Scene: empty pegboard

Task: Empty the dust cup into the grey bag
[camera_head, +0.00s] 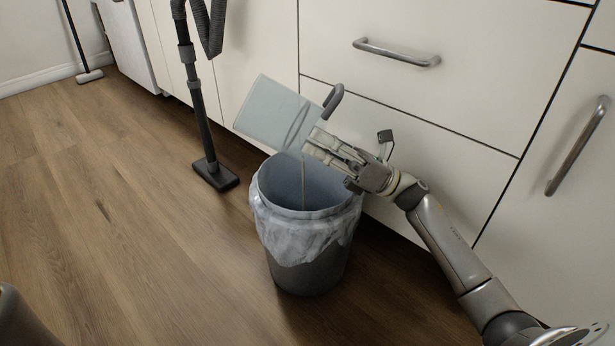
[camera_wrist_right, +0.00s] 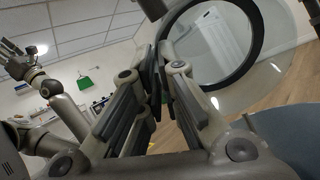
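The dust cup (camera_head: 272,112) is a clear, pale cup with a dark curved handle (camera_head: 333,101). It is tilted above the bin, its lower right end over the bin's opening. My right gripper (camera_head: 318,146) is shut on it, and the cup's dark ring (camera_wrist_right: 258,45) shows in the right wrist view. The grey bag (camera_head: 290,240) lines the dark bin (camera_head: 310,278) and folds over its rim. A thin tan streak runs down inside the bag below the cup; I cannot tell whether it is falling dust. My left gripper (camera_wrist_right: 20,62) is small in the right wrist view, away from the cup.
White drawers and cupboards (camera_head: 410,95) with metal handles stand close behind the bin. A vacuum's floor head (camera_head: 216,175) and tube stand left of the bin. A broom (camera_head: 89,76) leans at the far left.

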